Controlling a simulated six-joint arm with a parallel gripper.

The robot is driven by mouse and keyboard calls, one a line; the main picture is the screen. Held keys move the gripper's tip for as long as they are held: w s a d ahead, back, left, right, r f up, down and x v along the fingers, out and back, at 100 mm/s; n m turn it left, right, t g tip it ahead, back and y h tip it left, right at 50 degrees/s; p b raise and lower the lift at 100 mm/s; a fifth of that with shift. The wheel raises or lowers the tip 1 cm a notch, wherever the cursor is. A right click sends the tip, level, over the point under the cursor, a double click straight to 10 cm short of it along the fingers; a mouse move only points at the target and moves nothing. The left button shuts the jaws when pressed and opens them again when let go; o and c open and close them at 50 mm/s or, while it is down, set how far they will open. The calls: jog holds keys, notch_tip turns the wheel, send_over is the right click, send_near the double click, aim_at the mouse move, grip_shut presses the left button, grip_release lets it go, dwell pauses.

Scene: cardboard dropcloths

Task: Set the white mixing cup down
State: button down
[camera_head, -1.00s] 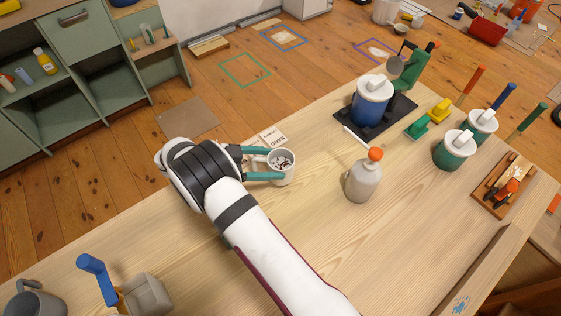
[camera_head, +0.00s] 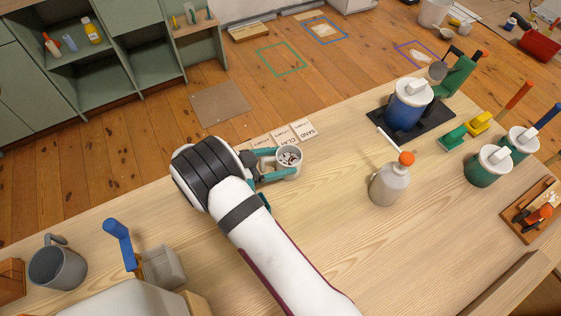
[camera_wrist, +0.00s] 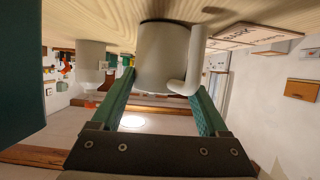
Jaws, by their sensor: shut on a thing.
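The white mixing cup (camera_head: 297,174) is upright, with dark and reddish bits inside. My gripper (camera_head: 278,166) is shut on it, one teal finger on either side. In the wrist view, which shows the table at the top, the cup (camera_wrist: 160,58) sits between the fingers (camera_wrist: 163,88), with its handle (camera_wrist: 190,62) on the right. Its base is at or very close to the wooden table (camera_head: 340,220), with a dark shadow at it. I cannot tell whether it touches.
Label cards, including SAND (camera_head: 303,130) and CLAY (camera_head: 283,136), lie just behind the cup near the table edge. A grey bottle with an orange cap (camera_head: 388,184) stands to the right. A blue can (camera_head: 407,108) is farther back. Bare table lies between cup and bottle.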

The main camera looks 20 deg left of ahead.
grip_release()
jog(key=shift+f, duration=0.1)
